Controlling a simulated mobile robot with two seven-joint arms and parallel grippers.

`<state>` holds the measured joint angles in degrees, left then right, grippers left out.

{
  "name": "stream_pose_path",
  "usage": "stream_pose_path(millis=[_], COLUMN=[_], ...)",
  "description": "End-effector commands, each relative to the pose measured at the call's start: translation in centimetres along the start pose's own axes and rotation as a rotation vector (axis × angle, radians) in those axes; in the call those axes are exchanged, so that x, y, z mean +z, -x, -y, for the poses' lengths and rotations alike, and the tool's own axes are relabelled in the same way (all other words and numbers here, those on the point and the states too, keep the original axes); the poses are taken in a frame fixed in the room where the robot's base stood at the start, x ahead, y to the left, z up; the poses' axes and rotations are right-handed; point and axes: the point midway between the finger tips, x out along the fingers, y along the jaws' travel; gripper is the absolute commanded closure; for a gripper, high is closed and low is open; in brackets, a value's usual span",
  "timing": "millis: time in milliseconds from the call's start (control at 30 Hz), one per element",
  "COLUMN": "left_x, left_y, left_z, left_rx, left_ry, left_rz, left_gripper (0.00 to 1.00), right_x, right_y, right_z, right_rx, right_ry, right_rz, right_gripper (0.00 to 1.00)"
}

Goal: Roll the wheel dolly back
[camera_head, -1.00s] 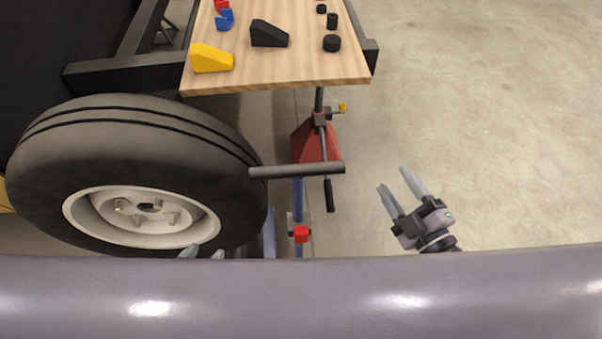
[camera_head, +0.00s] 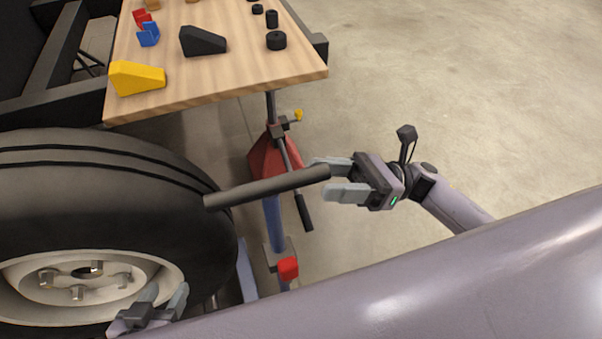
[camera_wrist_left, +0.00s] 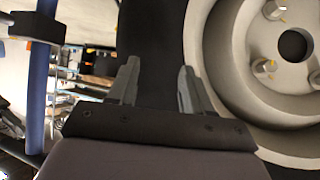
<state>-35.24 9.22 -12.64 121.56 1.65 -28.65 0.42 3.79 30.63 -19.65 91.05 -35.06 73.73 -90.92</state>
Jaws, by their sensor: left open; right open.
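The wheel (camera_head: 110,190), a black tyre on a pale rim (camera_head: 30,285), stands at the left in the head view. A dark grey handle bar (camera_head: 260,188) sticks out from beside the tyre to the right. A blue frame part (camera_head: 247,270), probably of the dolly, shows beside the tyre; the rest is hidden. My right gripper (camera_head: 328,178) is open at the bar's free end, which appears between its fingertips; I cannot tell whether they touch. My left gripper (camera_head: 165,292) is open in front of the rim. Its fingers (camera_wrist_left: 158,88) are empty in the left wrist view, beside the tyre.
A wooden bench top (camera_head: 220,85) holds a yellow wedge (camera_head: 137,78), a black wedge (camera_head: 203,41), blue and red pieces and small black cylinders. A red stand (camera_head: 268,158) and a blue post with a red block (camera_head: 288,268) stand below. The floor at right is clear.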

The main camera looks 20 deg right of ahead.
Motion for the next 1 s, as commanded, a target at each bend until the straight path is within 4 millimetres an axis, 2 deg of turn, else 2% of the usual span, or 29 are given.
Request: stream_pose_path(millis=[100,300,633,667,800,1000], left_x=[0.0,0.9,1.4,1.4,1.3,1.1], left_y=[0.2,0.2,0.2,0.2,0.2,0.2], left_z=[0.0,0.3,0.3,0.4,0.4,0.4], left_rx=[-0.002,-0.010,-0.014,-0.015,-0.015,-0.016], left_ry=[0.007,0.019,0.026,0.026,0.026,0.025], left_rz=[0.003,0.024,0.034,0.034,0.032,0.028], left_gripper=[0.50,0.50,0.50,0.50,0.50,0.50], right_x=[0.2,0.1,0.1,0.1,0.1,0.0], right_y=[-2.1,-4.3,-4.8,-4.8,-4.8,-4.7], right_z=[-0.1,0.0,0.0,0.0,0.0,0.0], right_rx=[0.002,-0.001,-0.002,-0.002,-0.002,-0.003], right_ry=[0.000,-0.002,-0.003,-0.003,-0.003,-0.003], right_rz=[0.002,0.002,0.002,0.002,0.002,0.002], right_gripper=[0.47,0.47,0.47,0.54,0.99,1.00])
